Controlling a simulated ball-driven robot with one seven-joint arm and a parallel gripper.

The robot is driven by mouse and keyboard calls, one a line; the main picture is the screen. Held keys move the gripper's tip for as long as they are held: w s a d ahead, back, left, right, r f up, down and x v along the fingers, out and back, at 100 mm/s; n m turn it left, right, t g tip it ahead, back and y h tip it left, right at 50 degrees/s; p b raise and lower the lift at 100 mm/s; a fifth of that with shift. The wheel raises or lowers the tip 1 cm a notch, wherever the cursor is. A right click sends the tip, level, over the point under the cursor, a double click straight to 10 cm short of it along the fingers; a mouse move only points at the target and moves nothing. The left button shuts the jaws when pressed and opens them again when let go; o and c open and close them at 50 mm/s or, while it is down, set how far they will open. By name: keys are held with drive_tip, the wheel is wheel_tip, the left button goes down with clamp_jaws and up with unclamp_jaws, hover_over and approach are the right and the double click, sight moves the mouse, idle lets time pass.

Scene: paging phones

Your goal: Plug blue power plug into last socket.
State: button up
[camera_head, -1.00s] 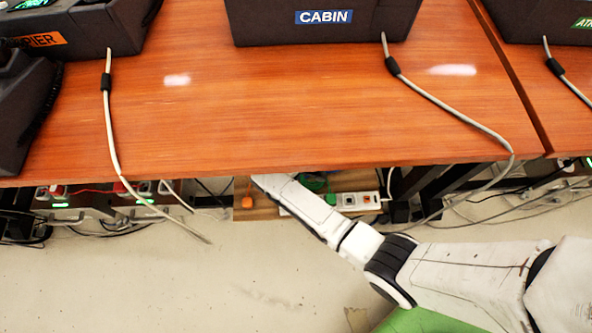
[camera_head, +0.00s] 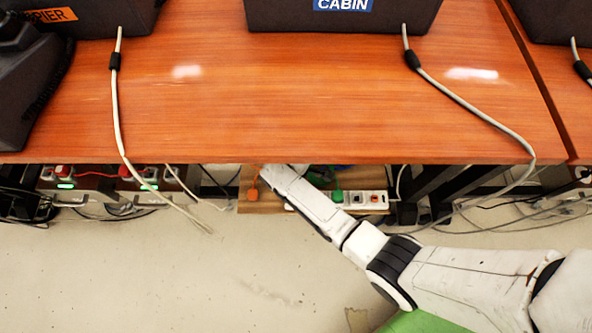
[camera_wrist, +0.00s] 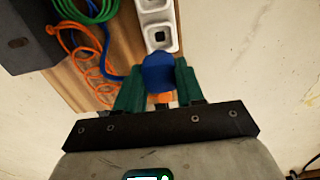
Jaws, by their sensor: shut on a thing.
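The blue power plug (camera_wrist: 158,70) is between the two green fingers of my gripper (camera_wrist: 159,84) in the wrist view, and the gripper is shut on it. The white power strip (camera_wrist: 143,20) lies above the plug in that view, with an empty-looking socket (camera_wrist: 159,37) just beyond it. The plug overlaps the near part of the strip, and I cannot tell whether it is seated in a socket. An orange piece shows just below the plug. In the head view the strip (camera_head: 384,206) lies under the table edge; my gripper and the blue plug are hidden there.
Orange (camera_wrist: 88,62), green (camera_wrist: 98,10) and blue cables lie on the wooden board (camera_wrist: 118,45), beside a dark box (camera_wrist: 25,40).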

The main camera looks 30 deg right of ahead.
drive_tip(key=shift+f+b, duration=3.2)
drive_tip(key=shift+f, duration=1.25)
drive_tip(key=shift+f, duration=0.35)
drive_tip(key=o, duration=1.1)
wheel_tip(320, 180, up, 11)
drive_tip(key=p, duration=0.4)
drive_tip(key=shift+f+p, duration=0.1)
drive_tip(key=shift+p, duration=0.3)
